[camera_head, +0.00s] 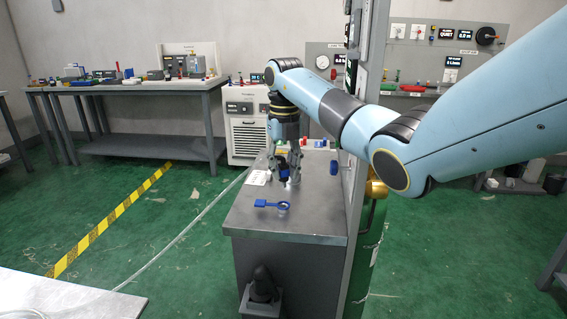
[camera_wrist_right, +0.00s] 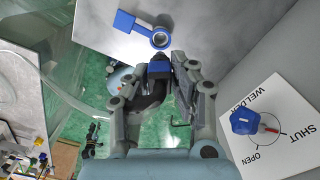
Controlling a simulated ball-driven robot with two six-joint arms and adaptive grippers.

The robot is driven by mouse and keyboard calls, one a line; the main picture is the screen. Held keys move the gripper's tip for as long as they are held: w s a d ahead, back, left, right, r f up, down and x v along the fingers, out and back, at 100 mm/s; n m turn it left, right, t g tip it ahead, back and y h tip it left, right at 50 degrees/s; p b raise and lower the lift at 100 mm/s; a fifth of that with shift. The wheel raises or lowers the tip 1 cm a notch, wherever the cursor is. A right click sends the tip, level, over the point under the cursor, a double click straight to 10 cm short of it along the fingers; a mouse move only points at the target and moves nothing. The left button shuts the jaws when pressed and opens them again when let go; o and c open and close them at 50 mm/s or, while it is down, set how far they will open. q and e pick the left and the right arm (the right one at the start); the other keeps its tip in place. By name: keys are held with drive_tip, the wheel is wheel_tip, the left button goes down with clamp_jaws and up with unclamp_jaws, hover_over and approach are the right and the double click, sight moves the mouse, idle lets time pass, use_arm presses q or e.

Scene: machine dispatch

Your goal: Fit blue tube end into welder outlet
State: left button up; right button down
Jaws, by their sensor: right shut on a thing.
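My right gripper (camera_head: 290,178) is over the grey cabinet top in the head view. In the right wrist view its fingers (camera_wrist_right: 163,76) are shut on a dark tube end with a blue collar (camera_wrist_right: 160,69). A blue ring with a square blue tag (camera_head: 272,204) is on the cabinet top nearer the camera. It also shows in the right wrist view (camera_wrist_right: 160,38), just beyond the held end and apart from it in the picture. I take this ring for the outlet; no label on it is readable. My left gripper is not in view.
A white plate marked WELDER, SHUT and OPEN (camera_wrist_right: 281,143) carries a blue knob (camera_wrist_right: 245,121). The cabinet (camera_head: 275,226) has a grey post (camera_head: 362,150) at its right. A workbench (camera_head: 135,85) stands at the back left. Green floor lies open at left.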

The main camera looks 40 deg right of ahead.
drive_tip(key=shift+f, duration=0.5)
drive_tip(key=shift+f+b, duration=0.35)
drive_tip(key=shift+b, duration=0.15)
wheel_tip(320, 180, down, 2)
drive_tip(key=shift+f+b, duration=0.15)
drive_tip(key=shift+b, duration=0.65)
drive_tip(key=shift+f, duration=0.4)
use_arm(q)
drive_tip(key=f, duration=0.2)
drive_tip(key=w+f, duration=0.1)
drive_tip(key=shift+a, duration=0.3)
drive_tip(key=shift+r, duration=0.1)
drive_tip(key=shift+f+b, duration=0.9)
drive_tip(key=shift+b, duration=0.15)
use_arm(e)
drive_tip(key=shift+f, duration=1.25)
drive_tip(key=shift+r, duration=0.1)
